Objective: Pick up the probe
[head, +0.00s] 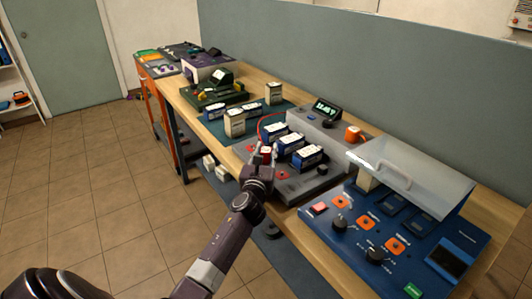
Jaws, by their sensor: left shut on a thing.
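My left gripper (262,158) reaches over the front edge of the workbench and is shut on a small red thing, which looks like the probe (266,151). The fingers hide most of it. A thin red lead (262,122) arches up behind the gripper, near the grey tester (317,127) with its lit display. I cannot tell whether the probe touches the grey base below it. My right gripper is not in view.
Blue batteries with white tops (306,156) stand just right of the gripper. A blue control panel (345,232) with a raised clear cover (415,180) is at the right. A dark green device (213,95) stands farther back. Tiled floor (100,200) is open at left.

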